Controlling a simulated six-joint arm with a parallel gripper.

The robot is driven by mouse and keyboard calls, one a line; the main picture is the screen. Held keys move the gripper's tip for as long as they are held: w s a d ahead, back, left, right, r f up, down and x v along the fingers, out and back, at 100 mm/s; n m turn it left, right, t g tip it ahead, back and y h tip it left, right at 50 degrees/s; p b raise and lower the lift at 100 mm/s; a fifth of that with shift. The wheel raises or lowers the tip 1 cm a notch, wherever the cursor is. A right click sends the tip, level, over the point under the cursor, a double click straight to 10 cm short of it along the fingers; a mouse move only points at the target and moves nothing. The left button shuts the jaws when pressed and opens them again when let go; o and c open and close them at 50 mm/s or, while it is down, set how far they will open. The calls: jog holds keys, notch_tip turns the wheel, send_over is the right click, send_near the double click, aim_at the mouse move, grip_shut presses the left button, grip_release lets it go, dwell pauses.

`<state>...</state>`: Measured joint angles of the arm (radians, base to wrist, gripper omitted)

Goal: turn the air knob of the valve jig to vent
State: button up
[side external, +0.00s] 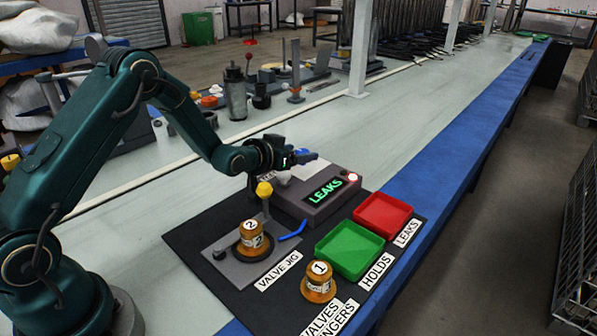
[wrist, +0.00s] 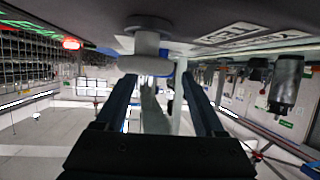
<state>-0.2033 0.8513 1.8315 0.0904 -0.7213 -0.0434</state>
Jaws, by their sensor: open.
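The valve jig (side external: 232,268) is a grey plate on the dark mat, with a yellow ball-topped post (side external: 264,190) and an orange valve marked 2 (side external: 252,240) seated upright in it. Behind it is a grey box (side external: 318,208) with a lit green LEAKS display (side external: 324,192) and a glowing lamp (side external: 352,178). My gripper (side external: 306,156) is open just above the box's back edge. The side view hides this knob.
A second orange valve marked 1 (side external: 319,282) stands at the mat's front. A green tray (side external: 349,250) and a red tray (side external: 382,215) lie to the right. A blue lever or tube piece (side external: 292,231) is near the jig. Bottles and tools (side external: 236,95) stand behind.

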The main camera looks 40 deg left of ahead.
jog(key=shift+v, duration=2.1)
jog(key=shift+w+d+r+n+y, duration=0.85)
jog(key=shift+w+r+n+y, duration=0.05)
jog(key=shift+r, duration=2.2)
jog(key=f+n+y, duration=0.1)
jog(key=f, duration=0.1)
jog(key=f+g+y, duration=0.1)
jog(key=f, duration=0.1)
jog(key=s+f+n+y, duration=0.1)
jog(key=f, duration=0.1)
jog(key=shift+d+n+g, duration=0.25)
jog(key=shift+n+g, duration=0.05)
jog(key=shift+g, duration=0.1)
jog(key=shift+x, duration=2.6)
